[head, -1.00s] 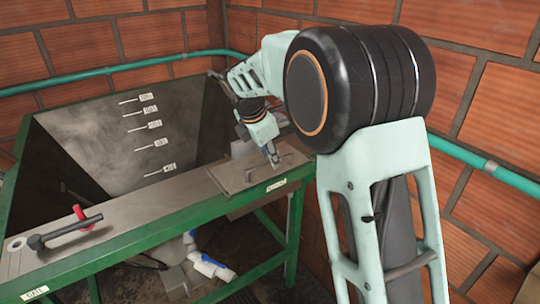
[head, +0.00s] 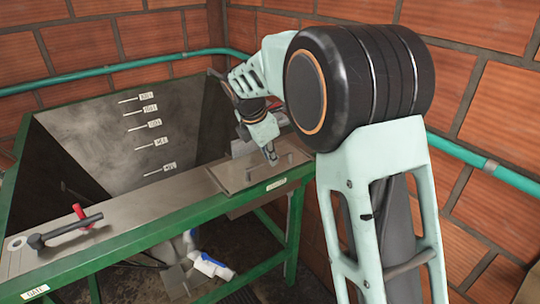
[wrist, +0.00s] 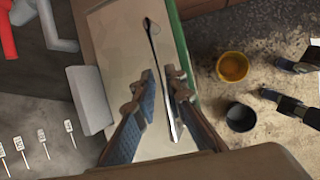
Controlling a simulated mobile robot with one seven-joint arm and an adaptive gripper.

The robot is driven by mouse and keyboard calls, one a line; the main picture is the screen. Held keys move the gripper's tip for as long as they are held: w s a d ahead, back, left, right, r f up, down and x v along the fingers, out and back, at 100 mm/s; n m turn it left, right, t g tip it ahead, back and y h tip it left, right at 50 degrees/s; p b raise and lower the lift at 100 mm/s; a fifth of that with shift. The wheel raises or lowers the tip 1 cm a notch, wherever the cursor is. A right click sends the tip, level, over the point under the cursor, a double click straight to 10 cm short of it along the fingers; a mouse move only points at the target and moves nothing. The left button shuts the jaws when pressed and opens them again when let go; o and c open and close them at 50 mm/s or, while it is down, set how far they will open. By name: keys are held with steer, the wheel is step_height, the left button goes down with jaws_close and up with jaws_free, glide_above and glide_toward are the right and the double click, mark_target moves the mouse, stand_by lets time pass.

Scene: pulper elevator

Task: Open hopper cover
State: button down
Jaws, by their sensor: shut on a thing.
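The hopper cover (head: 232,177) is a flat grey plate on the ledge at the right end of the green-framed hopper (head: 110,130). It appears to lie flat. A thin bar handle stands on it and shows in the wrist view (wrist: 153,36) as a slim metal strip. The fingers and arm hide part of the handle and of the cover.
A red lever and a dark lever (head: 65,231) sit on the ledge's left end. White pipe fittings (head: 212,266) show below the frame. A yellow bucket (wrist: 232,67) and a black bucket (wrist: 240,117) stand on the floor. Brick walls and a teal pipe (head: 480,165) close in behind.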

steer(key=s+d+b, duration=0.2)
steer(key=s+d, duration=0.4)
steer(key=s, duration=0.4)
steer(key=shift+d, duration=0.4)
steer(key=c, duration=2)
jaws_free()
steer(key=shift+o, duration=0.2)
steer(key=v, duration=0.7)
steer(key=shift+s+r, duration=0.15)
steer(key=shift+r, duration=0.1)
steer(key=shift+a, duration=0.1)
